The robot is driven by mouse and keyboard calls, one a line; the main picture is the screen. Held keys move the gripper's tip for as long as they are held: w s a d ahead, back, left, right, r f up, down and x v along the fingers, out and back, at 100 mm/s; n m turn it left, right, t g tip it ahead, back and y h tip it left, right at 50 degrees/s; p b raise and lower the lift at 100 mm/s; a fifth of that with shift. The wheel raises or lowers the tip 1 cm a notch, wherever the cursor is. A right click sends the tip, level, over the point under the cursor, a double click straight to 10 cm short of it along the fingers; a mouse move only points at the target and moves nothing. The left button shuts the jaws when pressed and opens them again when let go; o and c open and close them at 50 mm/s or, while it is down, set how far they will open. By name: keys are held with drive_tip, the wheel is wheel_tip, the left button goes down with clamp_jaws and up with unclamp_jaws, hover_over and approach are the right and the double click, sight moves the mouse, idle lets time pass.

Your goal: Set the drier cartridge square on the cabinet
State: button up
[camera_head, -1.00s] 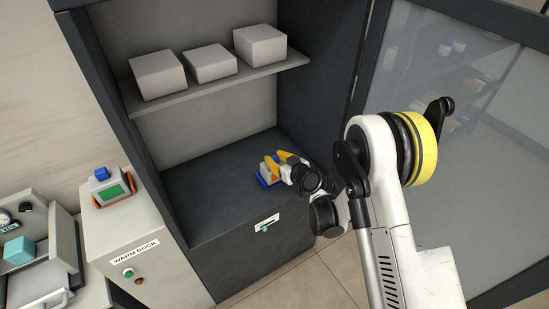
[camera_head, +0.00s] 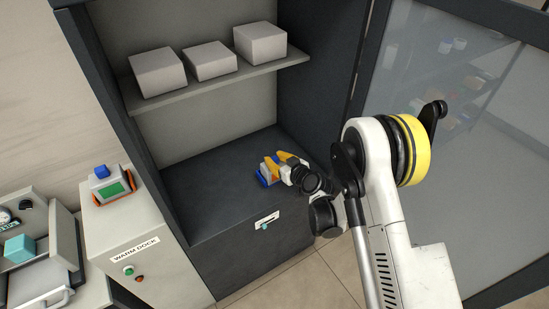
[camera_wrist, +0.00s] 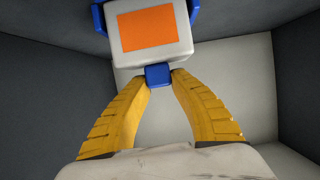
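A white unit with an orange face panel (camera_wrist: 148,28) and blue side guards is at my fingertips in the wrist view. A blue block (camera_wrist: 158,75) projects from its near edge. The yellow fingers of my gripper (camera_wrist: 159,79) close on this block from both sides. In the head view the unit (camera_head: 266,172) is at the lower deck of the open cabinet (camera_head: 205,200), near its right side. My gripper (camera_head: 279,164) partly hides it there. I cannot tell whether its underside touches the deck. No label shows which object is the drier cartridge.
Several grey boxes (camera_head: 210,62) stand on the shelf (camera_head: 225,85) above. A similar unit with a green face (camera_head: 112,188) sits on the warm dock (camera_head: 130,222) at left. A teal cube (camera_head: 18,249) lies further left. The deck's left part is clear. A glass door is at right.

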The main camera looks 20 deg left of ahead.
drive_tip(key=o, duration=0.3)
wheel_tip(320, 180, up, 10)
drive_tip(key=s+d+r+m+h, duration=0.2)
drive_tip(key=d+r, duration=0.9)
drive_tip(key=d, duration=0.1)
drive_tip(key=s+d+r+m+h, duration=0.25)
drive_tip(key=s+d+r, duration=0.4)
drive_tip(key=d, duration=0.35)
drive_tip(key=s+d+m+h, duration=0.1)
drive_tip(key=s+d+h, duration=0.1)
drive_tip(key=s+d, duration=0.4)
drive_tip(key=s+d+f+m+g+h, duration=0.1)
drive_tip(key=s+d+m, duration=0.1)
drive_tip(key=s+d, duration=0.4)
drive_tip(key=s+d+m+g+h, duration=0.1)
drive_tip(key=s+d+m+h, duration=0.1)
drive_tip(key=s+d, duration=0.5)
drive_tip(key=shift+s+f+h, duration=0.2)
drive_tip(key=shift+s+h, duration=0.15)
drive_tip(key=shift+s, duration=1.15)
